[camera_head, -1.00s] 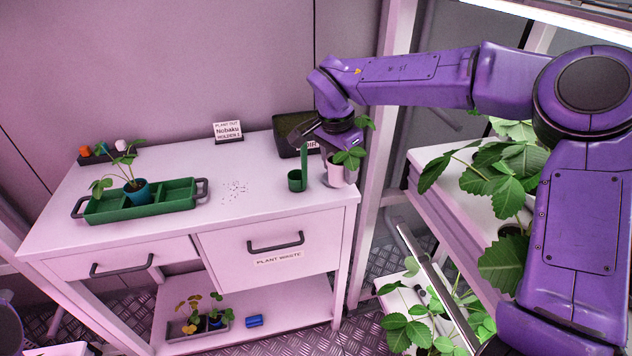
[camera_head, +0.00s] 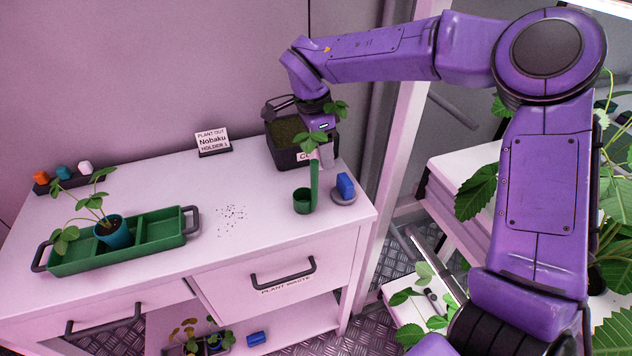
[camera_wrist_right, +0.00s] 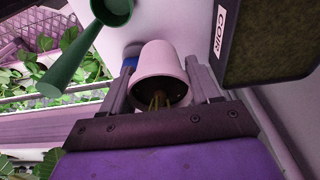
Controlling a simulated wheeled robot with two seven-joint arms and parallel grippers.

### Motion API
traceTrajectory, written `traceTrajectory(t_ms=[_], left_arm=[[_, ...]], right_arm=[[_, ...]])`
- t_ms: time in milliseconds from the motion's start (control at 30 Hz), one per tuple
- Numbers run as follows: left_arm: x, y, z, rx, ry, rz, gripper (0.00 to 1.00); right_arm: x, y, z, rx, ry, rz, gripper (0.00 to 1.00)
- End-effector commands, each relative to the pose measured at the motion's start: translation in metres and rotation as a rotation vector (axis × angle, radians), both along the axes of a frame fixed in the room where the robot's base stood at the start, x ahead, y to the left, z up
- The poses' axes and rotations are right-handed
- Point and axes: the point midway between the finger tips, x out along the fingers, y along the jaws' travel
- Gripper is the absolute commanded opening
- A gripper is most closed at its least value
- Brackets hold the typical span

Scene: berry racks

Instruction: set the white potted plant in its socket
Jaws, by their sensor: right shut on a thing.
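The white potted plant shows in the right wrist view as a white pot (camera_wrist_right: 165,62) with stems at its mouth. My right gripper (camera_wrist_right: 163,85) is shut on it, one finger on each side. In the head view my right gripper (camera_head: 322,145) holds the plant (camera_head: 313,141) above the right end of the bench, in front of the coir box; the pot is mostly hidden there. A green tray (camera_head: 164,229) with compartments lies at the bench's left; a teal pot (camera_head: 113,233) with a plant stands in it. My left gripper is not in view.
The coir box (camera_head: 283,157) stands at the back right. A green scoop (camera_head: 303,201) and a blue block (camera_head: 345,185) on a round grey dish (camera_head: 343,198) are near the right edge. A sign (camera_head: 213,141) stands at the back. Bench middle is clear except for crumbs (camera_head: 231,216).

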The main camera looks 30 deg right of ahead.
Motion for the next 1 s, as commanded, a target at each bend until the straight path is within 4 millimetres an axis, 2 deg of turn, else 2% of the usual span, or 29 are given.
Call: traceTrajectory(t_ms=[100,400,800,833,900,1000], left_arm=[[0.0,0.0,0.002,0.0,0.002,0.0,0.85],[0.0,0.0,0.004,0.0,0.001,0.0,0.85],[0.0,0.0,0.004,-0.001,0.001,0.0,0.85],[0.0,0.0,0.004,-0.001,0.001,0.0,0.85],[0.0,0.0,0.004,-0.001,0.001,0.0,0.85],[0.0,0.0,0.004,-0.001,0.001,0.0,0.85]], right_arm=[[0.0,0.001,-0.027,0.001,0.003,0.003,0.23],[0.0,0.001,-0.074,0.0,0.003,0.003,0.23],[-0.001,0.0,-0.082,0.002,0.0,0.0,0.23],[-0.001,0.0,-0.082,0.002,0.0,0.0,0.67],[-0.001,0.0,-0.082,0.001,0.0,0.0,0.87],[-0.001,0.0,-0.082,0.001,0.0,0.0,0.87]])
